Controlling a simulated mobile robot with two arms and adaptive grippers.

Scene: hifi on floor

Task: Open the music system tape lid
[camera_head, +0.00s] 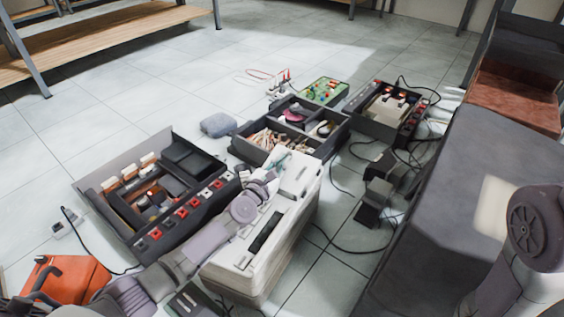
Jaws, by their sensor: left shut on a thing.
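The cream music system (262,262) lies on the tiled floor at the lower middle, with a dark slot along its top. My left arm comes in from the lower left and crosses over its left side. My left gripper (277,166) is at the far end of its top face, shut on what looks like the edge of the tape lid. The gripper and arm hide much of that part, so the lid's angle cannot be told. Part of my right arm shows at the lower right; its gripper is out of the picture.
An open dark case (125,226) with red and white buttons lies at left. A divided parts tray (240,146) is just beyond the music system. A black device (366,126) with cables stands at right. An orange case (72,277) is at lower left. Free floor lies at the back.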

